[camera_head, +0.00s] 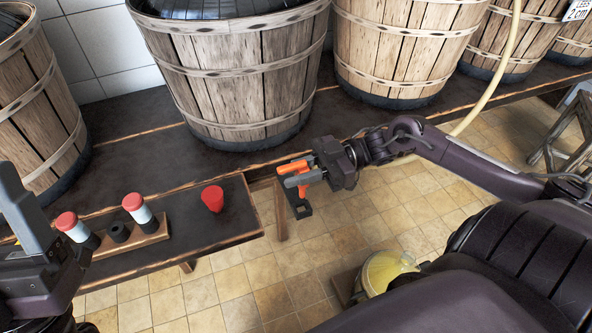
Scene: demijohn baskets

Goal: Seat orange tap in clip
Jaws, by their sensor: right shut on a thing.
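The orange tap (296,177) is at the middle of the head view, just past the right end of the low dark shelf. My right gripper (306,174) comes from the right and is shut on the tap. A small black piece with a squared end, which looks like the clip (301,209), shows directly below the tap. The tap's lower part overlaps it in the picture; I cannot tell whether they touch. My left gripper (38,235) is at the left edge, partly cut off, and its jaw state is unclear.
A red tapered stopper (212,198) stands on the low shelf (232,222). A wooden rack (128,238) beside it holds two red-topped pieces (137,206). Large wooden baskets (238,80) line the back. A pale hose (490,90) hangs right. The tiled floor in front is mostly clear.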

